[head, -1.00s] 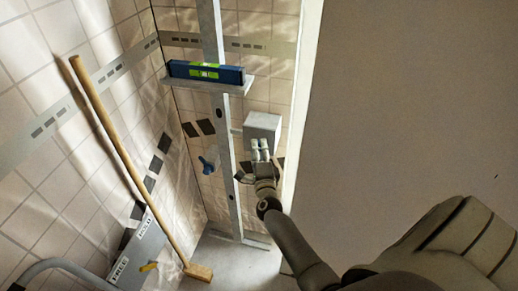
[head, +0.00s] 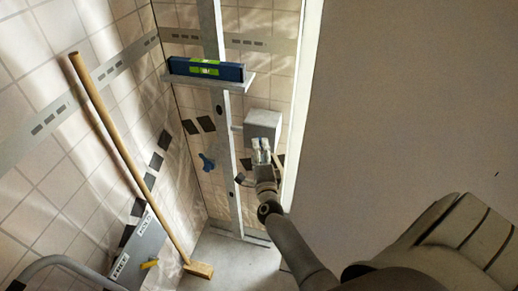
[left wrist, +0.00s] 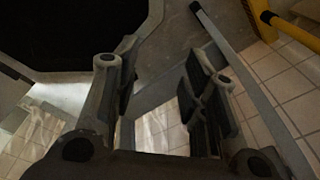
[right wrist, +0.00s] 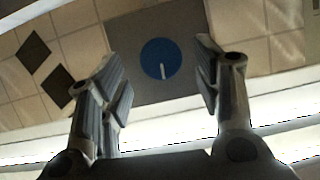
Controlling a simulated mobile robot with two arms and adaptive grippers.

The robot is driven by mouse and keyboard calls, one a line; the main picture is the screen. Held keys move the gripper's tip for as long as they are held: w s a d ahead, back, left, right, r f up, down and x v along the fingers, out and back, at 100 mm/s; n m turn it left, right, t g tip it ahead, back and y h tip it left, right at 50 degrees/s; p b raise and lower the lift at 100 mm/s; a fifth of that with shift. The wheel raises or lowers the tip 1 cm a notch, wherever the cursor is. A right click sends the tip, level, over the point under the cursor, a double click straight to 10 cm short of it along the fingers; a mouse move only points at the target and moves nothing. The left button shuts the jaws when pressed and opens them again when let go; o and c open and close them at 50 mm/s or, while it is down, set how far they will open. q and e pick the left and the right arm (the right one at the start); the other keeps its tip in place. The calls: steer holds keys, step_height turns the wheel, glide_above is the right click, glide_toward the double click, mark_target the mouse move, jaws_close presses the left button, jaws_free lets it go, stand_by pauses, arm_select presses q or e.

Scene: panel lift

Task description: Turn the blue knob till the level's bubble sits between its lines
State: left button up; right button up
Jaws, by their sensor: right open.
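A round blue knob (right wrist: 161,58) with a white line sits on a dark grey face in the right wrist view, between and beyond my fingertips. My right gripper (right wrist: 163,78) is open, a finger on each side of the knob in the picture; contact cannot be told. In the head view my right gripper (head: 261,148) is at the grey box (head: 263,122), and no knob shows on it. The blue level (head: 206,69) with green vials lies on a shelf; its bubble is too small to read. My left gripper (left wrist: 162,68) is open and empty.
A metal post (head: 223,135) carries the shelf (head: 235,85). A broom (head: 130,150) leans at the left, near a FREE/HOLD plate (head: 138,250) with a yellow lever (head: 149,264). A plain wall (head: 410,100) fills the right.

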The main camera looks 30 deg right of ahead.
steer(key=v, duration=1)
steer(key=s+a+f+n+g+y, duration=0.15)
steer(key=a+f+n, duration=0.25)
steer(key=f, duration=0.4)
steer(key=s+a+f+n+g+y, duration=0.1)
steer(key=s+a+f+n+y, duration=0.25)
steer(key=f, duration=0.35)
steer(key=s+a+f+n+g+y, duration=0.1)
steer(key=s+a+f+n+y, duration=0.15)
steer(key=f+n, duration=0.4)
steer(key=s+a+f+n+g+y, duration=0.25)
steer(key=s+f+n+g, duration=0.3)
steer(key=s+f, duration=0.85)
steer(key=s+d+f+n+g+h, duration=0.1)
steer(key=s+f+n+g, duration=0.2)
steer(key=s, duration=0.6)
steer(key=s+d+f+n+g, duration=0.2)
steer(key=s+f, duration=0.4)
steer(key=s, duration=0.4)
steer(key=shift+s+d+f+n+g+h+b, duration=0.25)
steer(key=shift+s+n+g+h+b, duration=0.25)
steer(key=shift+n, duration=0.55)
steer(key=shift+w, duration=0.2)
